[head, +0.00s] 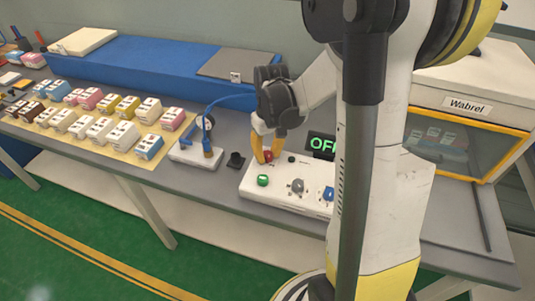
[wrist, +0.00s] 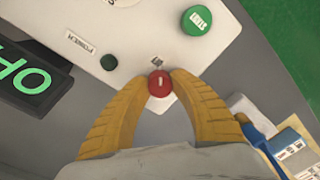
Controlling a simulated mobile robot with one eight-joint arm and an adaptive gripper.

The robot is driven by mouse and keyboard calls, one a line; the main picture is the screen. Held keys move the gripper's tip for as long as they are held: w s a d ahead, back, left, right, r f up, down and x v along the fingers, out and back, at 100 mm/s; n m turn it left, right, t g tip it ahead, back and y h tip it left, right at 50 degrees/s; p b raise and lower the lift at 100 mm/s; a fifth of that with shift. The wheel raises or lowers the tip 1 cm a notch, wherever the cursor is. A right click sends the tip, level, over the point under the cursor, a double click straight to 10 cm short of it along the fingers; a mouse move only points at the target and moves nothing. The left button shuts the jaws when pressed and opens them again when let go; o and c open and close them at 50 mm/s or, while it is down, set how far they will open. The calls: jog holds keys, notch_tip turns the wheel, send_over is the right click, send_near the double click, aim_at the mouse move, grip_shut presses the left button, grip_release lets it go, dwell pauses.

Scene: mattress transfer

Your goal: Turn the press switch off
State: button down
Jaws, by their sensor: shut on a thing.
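The white control panel (head: 285,191) lies on the grey table in the head view and fills the top of the wrist view (wrist: 130,30). A small red knob with a white mark (wrist: 160,84) sits near its edge. My gripper (head: 263,148) points down at the panel, its yellow fingers closed on both sides of the red knob. In the wrist view my gripper's tips (wrist: 160,76) touch the knob from left and right.
A green button (head: 263,180), a grey knob (head: 297,186) and a blue knob (head: 328,193) are on the panel. A "Wabrel" cabinet (head: 466,128) stands right. Several small blocks lie on a tan mat (head: 75,142).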

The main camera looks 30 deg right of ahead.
aim_at(269, 153)
jog(key=shift+n, duration=0.6)
jog(key=c, duration=1.1)
grip_release()
jog(key=r, duration=1.2)
jog(key=shift+d, duration=0.3)
